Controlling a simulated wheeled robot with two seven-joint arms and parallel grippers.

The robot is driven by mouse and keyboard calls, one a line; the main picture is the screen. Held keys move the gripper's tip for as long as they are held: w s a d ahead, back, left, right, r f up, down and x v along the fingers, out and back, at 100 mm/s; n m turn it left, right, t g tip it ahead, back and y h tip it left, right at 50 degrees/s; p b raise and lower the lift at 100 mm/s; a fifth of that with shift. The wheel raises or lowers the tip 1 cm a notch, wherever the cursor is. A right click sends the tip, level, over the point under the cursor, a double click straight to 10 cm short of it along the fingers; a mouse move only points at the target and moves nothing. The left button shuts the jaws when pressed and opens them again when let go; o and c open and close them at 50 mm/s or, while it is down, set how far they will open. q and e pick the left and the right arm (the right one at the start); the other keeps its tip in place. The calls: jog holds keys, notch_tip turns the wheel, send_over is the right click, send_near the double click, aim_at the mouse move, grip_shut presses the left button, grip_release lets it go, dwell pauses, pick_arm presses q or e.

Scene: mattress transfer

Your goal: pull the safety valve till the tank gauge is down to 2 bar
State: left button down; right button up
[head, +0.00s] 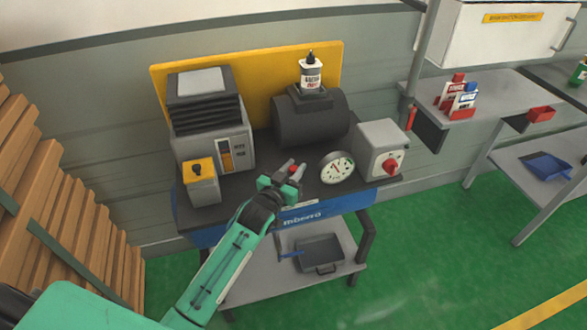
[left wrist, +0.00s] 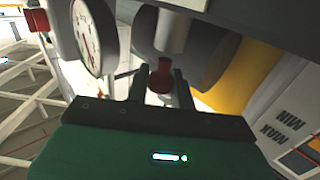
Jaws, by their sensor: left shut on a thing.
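The safety valve shows a red knob (left wrist: 160,76) on a grey metal stem, below the dark tank in the left wrist view. My left gripper (left wrist: 161,92) is shut on this red knob, one dark finger on each side. In the head view the same gripper (head: 284,178) is at the front of the bench, left of the gauge, and hides most of the valve. The round white tank gauge (head: 337,167) also shows in the left wrist view (left wrist: 88,38); its reading is too small to tell. The dark tank (head: 300,123) lies behind. My right gripper is not in view.
A grey box with a red rotary switch (head: 390,167) stands right of the gauge. A grey compressor-like unit (head: 238,148) and a yellow-topped box (head: 203,187) stand to the left. A bottle (head: 311,74) stands on the tank. A dark tray (head: 318,254) lies on the lower shelf.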

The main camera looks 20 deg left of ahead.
pick_arm(q)
jog(key=shift+r, duration=0.3)
jog(key=c, duration=1.3)
grip_release()
jog(key=shift+o, duration=0.2)
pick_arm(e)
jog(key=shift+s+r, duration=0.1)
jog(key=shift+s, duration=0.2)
